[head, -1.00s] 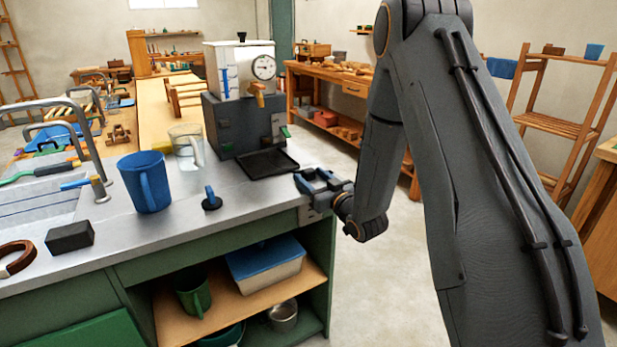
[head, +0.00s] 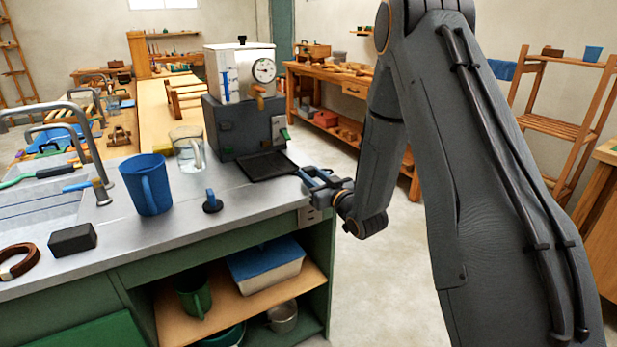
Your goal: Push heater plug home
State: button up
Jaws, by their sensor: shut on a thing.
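The heater is a white tank (head: 236,62) with a round dial and a blue level strip, on a dark grey base (head: 230,128) at the back of the counter. A socket plate (head: 311,215) is on the counter's right end face, just below the top edge. My gripper (head: 313,180) is at that right edge, a little above the socket plate, pointing left. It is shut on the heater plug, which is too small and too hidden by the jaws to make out. I cannot see any plug prongs or cord clearly.
A black drip tray (head: 268,166) lies close behind my gripper. A blue jug (head: 147,184), a clear pitcher (head: 187,148) and a small blue-handled tool (head: 211,202) stand on the counter (head: 240,210). Open floor (head: 370,280) lies right of the counter.

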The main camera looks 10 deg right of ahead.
aim_at(311, 165)
jog(key=shift+r+p, duration=0.95)
jog(key=shift+r, duration=0.75)
